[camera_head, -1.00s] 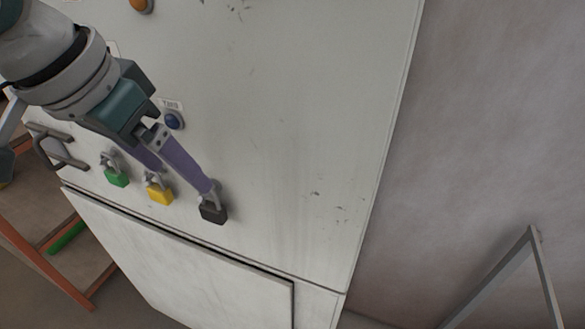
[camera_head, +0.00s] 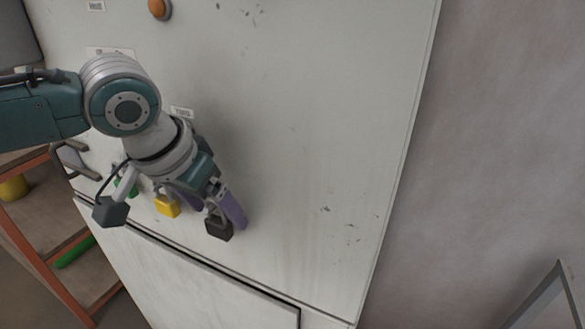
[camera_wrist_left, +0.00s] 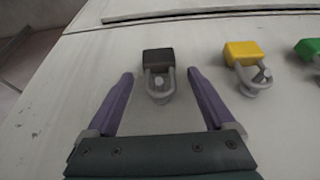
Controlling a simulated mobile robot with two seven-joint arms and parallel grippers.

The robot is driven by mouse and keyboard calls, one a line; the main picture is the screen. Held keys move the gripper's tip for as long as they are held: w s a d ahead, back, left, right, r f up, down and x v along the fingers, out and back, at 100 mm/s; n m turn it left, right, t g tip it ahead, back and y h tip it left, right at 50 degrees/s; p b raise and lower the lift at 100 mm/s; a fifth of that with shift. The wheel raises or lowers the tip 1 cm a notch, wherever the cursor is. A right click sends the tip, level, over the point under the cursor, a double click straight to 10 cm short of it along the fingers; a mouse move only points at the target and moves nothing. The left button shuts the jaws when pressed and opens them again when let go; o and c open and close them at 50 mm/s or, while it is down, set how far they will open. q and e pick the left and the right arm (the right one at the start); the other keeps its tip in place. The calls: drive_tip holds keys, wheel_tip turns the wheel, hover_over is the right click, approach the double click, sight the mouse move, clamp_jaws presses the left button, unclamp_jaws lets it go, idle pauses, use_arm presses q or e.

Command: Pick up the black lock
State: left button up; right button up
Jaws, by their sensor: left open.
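The black lock (camera_head: 219,230) hangs by its grey shackle on the pale machine panel, at the right end of a row of locks. In the left wrist view the black lock (camera_wrist_left: 158,57) is near the top middle, its shackle towards me. My left gripper (camera_wrist_left: 159,76) is open, with one purple finger on each side of the lock's shackle and a gap on both sides. In the head view my left gripper (camera_head: 220,214) is at the lock, and the wrist partly hides the panel behind. My right gripper is not in view.
A yellow lock (camera_head: 167,206) hangs just left of the black one; it also shows in the left wrist view (camera_wrist_left: 243,53). A green lock (camera_wrist_left: 308,48) hangs beyond it, mostly hidden in the head view. The panel right of the black lock is clear.

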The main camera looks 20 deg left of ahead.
use_arm(q)
drive_tip(key=shift+w+f, duration=0.15)
drive_tip(key=shift+f, duration=0.1)
clamp_jaws()
idle(0.6)
